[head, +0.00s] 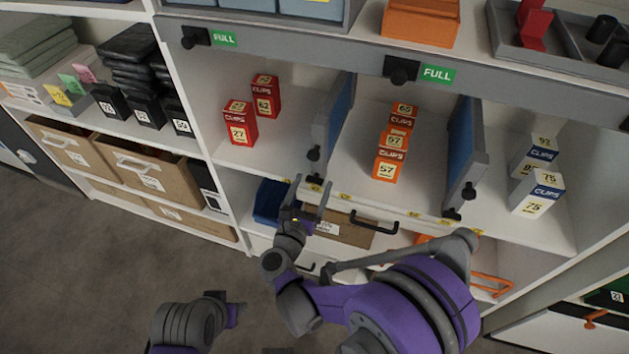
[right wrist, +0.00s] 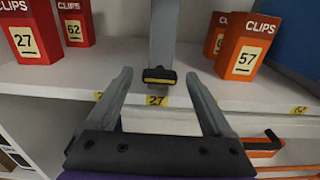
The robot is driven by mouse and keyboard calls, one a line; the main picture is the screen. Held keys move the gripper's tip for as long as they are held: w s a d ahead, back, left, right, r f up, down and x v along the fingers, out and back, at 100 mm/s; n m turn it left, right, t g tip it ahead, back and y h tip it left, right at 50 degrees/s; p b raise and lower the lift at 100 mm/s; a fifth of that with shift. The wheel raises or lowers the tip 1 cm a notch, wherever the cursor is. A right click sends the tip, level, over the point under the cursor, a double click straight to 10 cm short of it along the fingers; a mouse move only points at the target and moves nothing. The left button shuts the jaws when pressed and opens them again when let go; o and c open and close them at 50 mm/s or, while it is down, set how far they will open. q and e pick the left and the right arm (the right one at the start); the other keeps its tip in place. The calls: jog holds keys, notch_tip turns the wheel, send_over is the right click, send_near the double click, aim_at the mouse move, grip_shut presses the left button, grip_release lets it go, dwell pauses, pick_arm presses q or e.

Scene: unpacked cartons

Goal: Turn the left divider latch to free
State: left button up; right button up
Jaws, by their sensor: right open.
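The left divider (head: 335,115) is a blue-and-grey upright panel on the white shelf. Its latch (right wrist: 160,76) is a small black knob with a yellow stripe at the divider's front foot; it also shows in the head view (head: 315,184). The latch lies crosswise, its long side level, in the right wrist view. My right gripper (right wrist: 159,75) is open, with one finger on each side of the latch and a gap to both; it also shows in the head view (head: 312,181). My left gripper (head: 234,312) is low at the bottom left, its fingers unclear.
Red clip boxes (head: 239,123) stand left of the divider and orange boxes (head: 389,158) right of it. The right divider (head: 463,155) has its own latch. The floor at left is clear.

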jog(key=shift+s, duration=0.15)
grip_shut()
jog(key=shift+n, duration=0.4)
jog(key=n, duration=0.3)
jog(key=shift+n, duration=0.3)
jog(key=n, duration=0.4)
jog(key=shift+a+n, duration=0.1)
jog(key=shift+n, duration=0.2)
jog(key=n, duration=0.4)
jog(key=shift+n+b, duration=0.3)
jog(key=shift+n, duration=2.1)
